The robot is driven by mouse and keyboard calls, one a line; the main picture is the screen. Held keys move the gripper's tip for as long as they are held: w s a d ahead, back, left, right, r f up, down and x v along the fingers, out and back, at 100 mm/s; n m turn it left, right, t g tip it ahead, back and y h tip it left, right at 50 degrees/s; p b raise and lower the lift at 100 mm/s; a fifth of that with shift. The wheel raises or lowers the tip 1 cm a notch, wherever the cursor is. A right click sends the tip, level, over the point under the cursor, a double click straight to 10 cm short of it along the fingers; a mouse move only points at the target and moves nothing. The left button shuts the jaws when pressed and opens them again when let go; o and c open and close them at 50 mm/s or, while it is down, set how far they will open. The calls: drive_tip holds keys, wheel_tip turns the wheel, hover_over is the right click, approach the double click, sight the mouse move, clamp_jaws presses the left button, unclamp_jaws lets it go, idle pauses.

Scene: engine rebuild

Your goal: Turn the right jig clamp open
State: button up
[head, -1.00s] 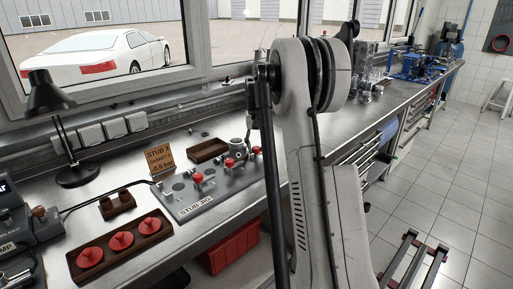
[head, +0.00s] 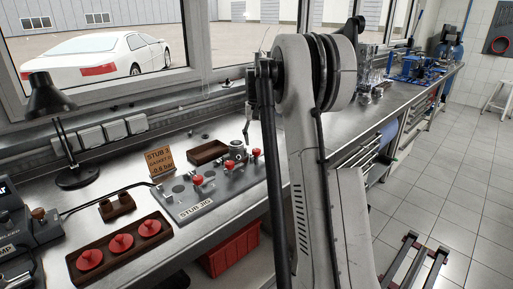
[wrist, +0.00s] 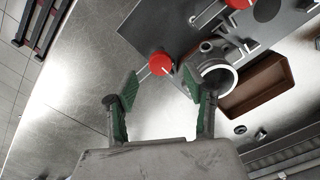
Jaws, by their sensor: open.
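The grey jig plate (head: 215,193) lies on the steel bench in the head view, with red-knobbed clamps along it. The right jig clamp's red knob (head: 256,152) is at the plate's right end. In the wrist view this knob (wrist: 160,64) sits just beyond and between the fingertips of my gripper (wrist: 160,88). The green-padded fingers are apart, with nothing held. A metal pipe stub (wrist: 216,74) stands beside the knob, close to the right finger. In the head view, my arm hides part of the gripper.
A second red knob (wrist: 239,3) is at the wrist view's top edge. An empty brown tray (wrist: 258,88) lies next to the plate. In the head view, a dark tray with red discs (head: 121,243), a sign (head: 160,161) and a lamp (head: 48,95) stand further left.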

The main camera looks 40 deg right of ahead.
sight(256, 150)
wheel_tip(256, 150, up, 8)
drive_tip(key=shift+f, duration=0.2)
drive_tip(key=shift+a, duration=0.1)
idle(0.5)
drive_tip(key=s+a+r+n+t, duration=0.15)
drive_tip(key=s+a, duration=0.25)
drive_tip(key=a, duration=0.4)
drive_tip(key=s+a+r+n+t+h, duration=0.1)
drive_tip(key=s+a+r, duration=0.2)
drive_tip(key=a, duration=0.6)
drive_tip(key=s+a+r+n+t, duration=0.15)
drive_tip(key=s+a, duration=0.25)
drive_tip(key=a, duration=0.4)
drive_tip(key=s+a+f+n+t, duration=0.1)
drive_tip(key=s+a+f, duration=0.2)
drive_tip(key=s+a, duration=0.2)
drive_tip(key=s+a+f+t, duration=0.1)
drive_tip(key=s+a+f, duration=0.3)
drive_tip(key=s+a, duration=0.2)
drive_tip(key=s+a+f+n+t+y, duration=0.1)
drive_tip(key=s+a+f, duration=0.2)
drive_tip(key=s, duration=0.6)
drive_tip(key=a, duration=0.2)
drive_tip(key=shift+a+f+n, duration=0.25)
drive_tip(key=shift+a+n, duration=0.05)
drive_tip(key=shift+a, duration=0.05)
